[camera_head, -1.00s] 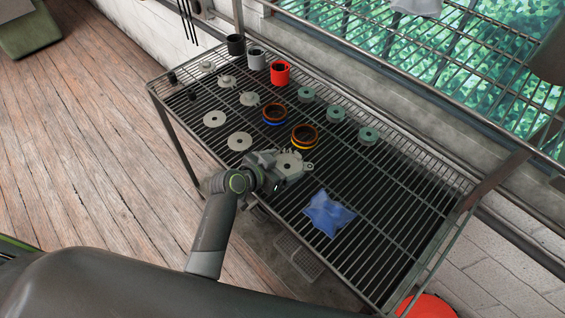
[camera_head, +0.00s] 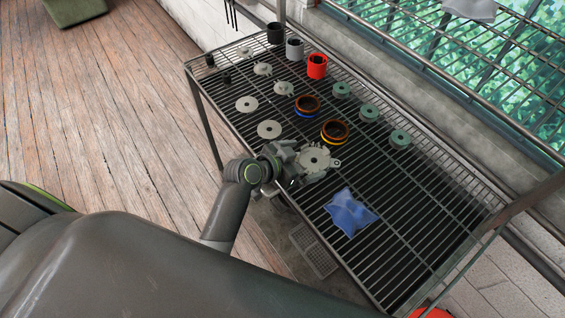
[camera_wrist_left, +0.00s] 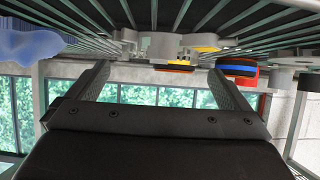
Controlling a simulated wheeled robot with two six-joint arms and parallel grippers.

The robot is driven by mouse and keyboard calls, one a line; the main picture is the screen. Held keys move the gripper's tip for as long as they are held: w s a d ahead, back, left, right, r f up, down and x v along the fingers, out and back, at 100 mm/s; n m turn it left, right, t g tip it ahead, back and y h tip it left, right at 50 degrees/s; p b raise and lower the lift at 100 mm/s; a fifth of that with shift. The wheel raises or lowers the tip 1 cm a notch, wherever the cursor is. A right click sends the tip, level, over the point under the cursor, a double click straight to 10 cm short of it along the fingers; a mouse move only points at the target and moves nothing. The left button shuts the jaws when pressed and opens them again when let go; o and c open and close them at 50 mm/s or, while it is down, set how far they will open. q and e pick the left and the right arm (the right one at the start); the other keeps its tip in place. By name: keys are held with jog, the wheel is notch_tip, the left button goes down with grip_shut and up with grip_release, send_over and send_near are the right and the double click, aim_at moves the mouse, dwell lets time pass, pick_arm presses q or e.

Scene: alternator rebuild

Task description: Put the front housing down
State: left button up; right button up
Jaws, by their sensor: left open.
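The front housing (camera_head: 315,158) is a pale grey disc with small ears and a centre hole. It lies flat on the wire shelf near the front edge. My left gripper (camera_head: 290,162) is just left of it at the shelf's front edge. In the left wrist view, which is upside down, the two fingers of my left gripper (camera_wrist_left: 160,72) stand wide apart with nothing between them. The grey housing (camera_wrist_left: 158,46) shows just beyond the fingertips, resting against the shelf bars. The exact gap is hard to tell. My right gripper is not in view.
The wire shelf (camera_head: 385,225) also holds a blue cloth (camera_head: 350,211), copper-coloured rings (camera_head: 335,131), green round parts (camera_head: 399,139), pale discs (camera_head: 269,129) and a red cup (camera_head: 317,67). The shelf's right part is bare. A wire rack (camera_head: 470,75) stands behind.

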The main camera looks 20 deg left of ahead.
pick_arm(q)
jog(key=b+v, duration=0.1)
jog(key=v, duration=0.7)
jog(key=shift+s+a+r, duration=0.25)
jog(key=shift+s+a, duration=0.05)
jog(key=shift+s, duration=0.1)
